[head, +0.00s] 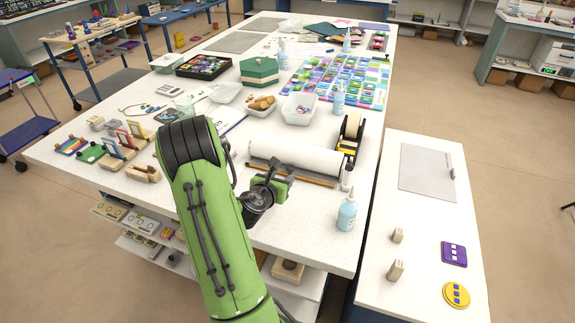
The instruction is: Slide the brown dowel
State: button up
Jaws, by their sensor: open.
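A thin brown dowel (312,180) lies on the white table (375,200), along the near side of a white paper roll (300,158). My green arm comes up from the bottom of the head view. My gripper (280,186) is open and sits at the near side of the dowel, left of its middle, covering part of it. The fingertips are small and partly hidden by the wrist. I cannot tell whether they touch the dowel.
A black and yellow tape dispenser (349,139) stands right of the roll, and a blue squeeze bottle (346,212) near the table's right edge. White bowls (299,108) are behind the roll. Wooden stands (122,140) are at left. A lower white bench (410,225) is at right.

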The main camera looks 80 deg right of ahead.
aim_at(289, 169)
jog(key=x, duration=0.7)
grip_shut()
